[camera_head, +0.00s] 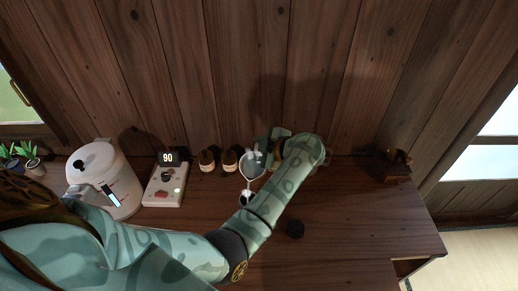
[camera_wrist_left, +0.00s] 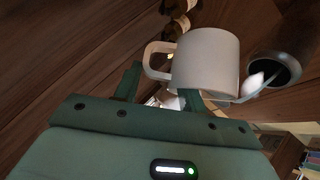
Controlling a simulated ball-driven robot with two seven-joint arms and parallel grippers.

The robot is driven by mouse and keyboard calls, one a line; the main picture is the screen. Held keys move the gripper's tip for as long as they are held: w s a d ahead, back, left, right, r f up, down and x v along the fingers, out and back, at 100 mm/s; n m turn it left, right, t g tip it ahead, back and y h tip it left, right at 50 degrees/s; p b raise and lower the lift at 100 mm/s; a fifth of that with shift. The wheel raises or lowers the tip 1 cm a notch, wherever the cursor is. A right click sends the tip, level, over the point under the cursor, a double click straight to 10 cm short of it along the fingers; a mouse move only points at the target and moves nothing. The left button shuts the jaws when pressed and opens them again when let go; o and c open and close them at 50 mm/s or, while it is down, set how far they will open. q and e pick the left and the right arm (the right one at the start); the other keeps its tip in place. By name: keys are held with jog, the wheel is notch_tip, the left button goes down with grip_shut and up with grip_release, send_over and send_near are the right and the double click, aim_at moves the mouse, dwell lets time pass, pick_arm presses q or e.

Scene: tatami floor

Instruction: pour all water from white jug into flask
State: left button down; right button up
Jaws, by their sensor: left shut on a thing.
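The white jug (camera_head: 252,167) is tilted above the counter in the head view. It fills the middle of the wrist view (camera_wrist_left: 208,62). My left gripper (camera_wrist_left: 160,88) is shut on the jug's handle (camera_wrist_left: 157,60); its green jaws also show behind the jug in the head view (camera_head: 266,145). The dark flask (camera_wrist_left: 285,52) is beside the jug's lip in the wrist view, its round mouth facing the jug. A whitish blob, apparently water, lies between lip and mouth. In the head view the flask (camera_head: 246,199) is below the jug, partly hidden by my arm. My right gripper is not visible.
A white kettle (camera_head: 118,187) stands left on the counter, next to a white device (camera_head: 164,187) whose display reads 90. Two brown jars (camera_head: 207,161) stand by the wall. A dark wooden box (camera_head: 388,165) is at right.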

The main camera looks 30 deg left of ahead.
pick_arm(q)
jog(key=shift+s+r+t, duration=0.2)
jog(key=shift+r+t, duration=0.05)
jog(key=shift+t, duration=0.05)
dwell(0.4)
jog(key=shift+s+d+r+n+t+y+b, duration=0.15)
jog(key=shift+s+r+n+t+y+b, duration=0.2)
jog(key=shift+b, duration=0.4)
dwell(0.4)
jog(key=shift+s+d+r+n+t+y+b, duration=0.1)
jog(key=shift+s+r+n+t+y+b, duration=0.3)
jog(key=shift+b, duration=0.55)
dwell(1.1)
jog(key=shift+s+d+r+n+t+y+b, duration=0.25)
jog(key=shift+s+r+n+t+y+b, duration=0.35)
jog(key=shift+b, duration=1.2)
dwell(2.3)
